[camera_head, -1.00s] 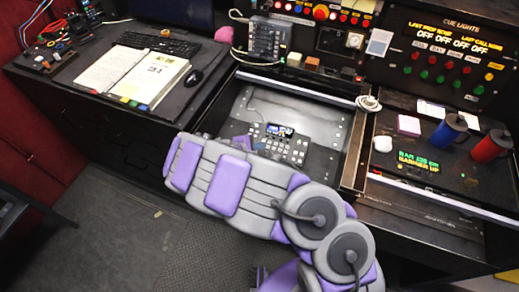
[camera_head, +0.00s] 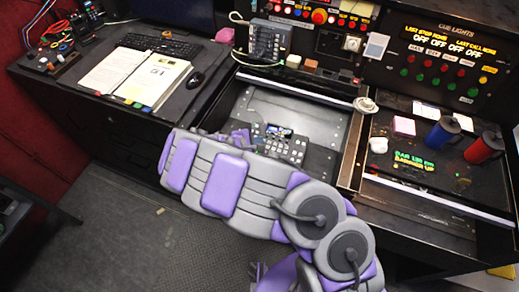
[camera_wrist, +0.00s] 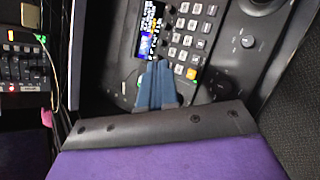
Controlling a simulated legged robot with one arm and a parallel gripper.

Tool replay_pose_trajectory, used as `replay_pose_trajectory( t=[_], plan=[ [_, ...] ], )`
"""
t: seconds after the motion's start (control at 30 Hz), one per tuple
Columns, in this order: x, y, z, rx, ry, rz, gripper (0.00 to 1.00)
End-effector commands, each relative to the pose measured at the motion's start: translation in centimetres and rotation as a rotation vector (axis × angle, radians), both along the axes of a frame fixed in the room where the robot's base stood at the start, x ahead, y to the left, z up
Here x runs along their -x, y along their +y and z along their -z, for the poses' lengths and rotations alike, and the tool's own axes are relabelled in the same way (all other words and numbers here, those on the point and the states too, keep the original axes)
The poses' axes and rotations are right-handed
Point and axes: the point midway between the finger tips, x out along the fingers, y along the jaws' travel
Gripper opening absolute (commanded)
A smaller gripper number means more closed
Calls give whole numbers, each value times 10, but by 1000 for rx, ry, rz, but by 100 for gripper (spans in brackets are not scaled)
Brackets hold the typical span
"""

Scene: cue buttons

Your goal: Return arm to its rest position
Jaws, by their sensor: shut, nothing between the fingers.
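My arm (camera_head: 225,184), grey with purple panels, folds across the front of the desk in the head view. In the wrist view my gripper (camera_wrist: 158,84) shows as narrow blue-grey fingers closed together, with nothing between them. They point towards a dark control unit with a keypad (camera_wrist: 186,42) and a small lit screen. Whether they touch it I cannot tell. In the head view the gripper is mostly hidden behind my arm. The cue lights panel (camera_head: 450,52) stands at the back right, with rows of red and green buttons.
An open binder (camera_head: 135,77), a keyboard (camera_head: 160,44) and a mouse (camera_head: 195,79) lie on the left desk. A blue mug (camera_head: 441,133), a red mug (camera_head: 484,148) and a pink block (camera_head: 404,126) stand on the right. Open floor (camera_head: 130,220) lies at front left.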

Motion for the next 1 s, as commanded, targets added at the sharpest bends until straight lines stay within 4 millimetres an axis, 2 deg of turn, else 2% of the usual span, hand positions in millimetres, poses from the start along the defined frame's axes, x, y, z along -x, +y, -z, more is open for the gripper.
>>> replay_pose_trajectory(
  t=[0.47,0.57,0.67,0.8,0.87,1.0],
  plan=[
    [0,0,0,0,0,0,0],
    [-2,-5,-6,-1,-8,16,0],
    [-6,-26,-27,-6,-36,81,0],
    [-6,-79,-79,-32,-101,257,0],
    [-1,-106,-104,-47,-129,347,0],
    [25,-161,-152,-97,-176,556,0]
  ],
)
